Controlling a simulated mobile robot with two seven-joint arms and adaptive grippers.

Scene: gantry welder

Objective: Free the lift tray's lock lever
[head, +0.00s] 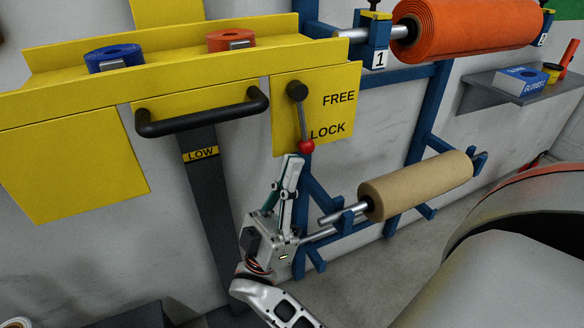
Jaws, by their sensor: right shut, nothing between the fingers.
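The yellow lift tray (175,76) spans the upper left on a dark post. Its lock lever (301,118) has a black pivot at the top and a red ball knob (306,147) at the bottom. The lever hangs almost straight down, its knob beside the word LOCK on the yellow plate (335,110); FREE is printed higher up. My right gripper (293,160) is shut and empty, pointing up, its fingertips just below and left of the red knob. I cannot tell whether they touch it. My left gripper is not in view.
A black handle bar (203,113) juts from the tray front, left of the lever. Blue and red tape rolls lie in the tray. A blue rack right of the lever carries an orange roll (470,28) and a brown roll (416,185); rods project near my right gripper.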

